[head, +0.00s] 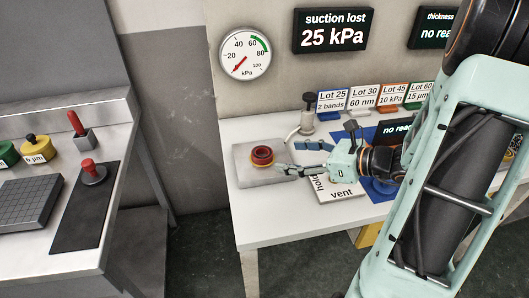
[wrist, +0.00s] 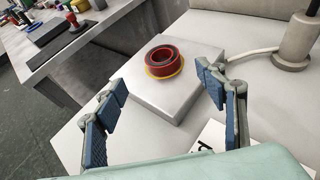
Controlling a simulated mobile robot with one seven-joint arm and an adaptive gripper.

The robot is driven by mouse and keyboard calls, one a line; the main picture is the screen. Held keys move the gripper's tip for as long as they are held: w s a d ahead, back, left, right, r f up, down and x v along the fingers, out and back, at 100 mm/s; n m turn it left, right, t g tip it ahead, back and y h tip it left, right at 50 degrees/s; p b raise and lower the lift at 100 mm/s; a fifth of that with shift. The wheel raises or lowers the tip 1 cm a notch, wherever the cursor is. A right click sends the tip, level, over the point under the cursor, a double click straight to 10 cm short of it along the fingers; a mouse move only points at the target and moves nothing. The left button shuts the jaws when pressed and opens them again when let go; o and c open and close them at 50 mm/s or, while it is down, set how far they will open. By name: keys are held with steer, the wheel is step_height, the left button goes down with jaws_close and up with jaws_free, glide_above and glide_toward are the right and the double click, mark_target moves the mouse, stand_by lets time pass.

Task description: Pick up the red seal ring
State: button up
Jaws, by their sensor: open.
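The red seal ring (head: 262,155) lies on a grey block (head: 245,179) on the white table. In the wrist view the red ring (wrist: 163,57) sits on top of a yellow ring (wrist: 166,73) and has a dark inside. They rest on the top of the grey block (wrist: 181,101). My gripper (head: 282,157) is just right of the ring in the head view. In the wrist view its two blue-padded fingers (wrist: 162,92) are spread wide, with the ring ahead between them. Nothing is held.
A grey fitting with a hose (wrist: 293,42) stands right of the block. A hold/vent card (head: 337,191) lies under my gripper. Lot cards (head: 362,97) stand behind. A gauge (head: 245,53) and a "suction lost 25 kPa" display (head: 334,31) are on the wall. Another bench (head: 118,165) stands left, across a gap.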

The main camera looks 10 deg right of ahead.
mark_target(256, 152)
steer(key=x, duration=0.4)
steer(key=shift+s, duration=0.1)
steer(key=shift+w+b+x, duration=0.25)
steer(key=shift+b+x, duration=0.4)
steer(key=shift+x, duration=2.1)
steer(key=shift+d+r, duration=0.1)
steer(key=shift+d, duration=0.1)
steer(key=shift+c, duration=0.2)
steer(key=c, duration=1.3)
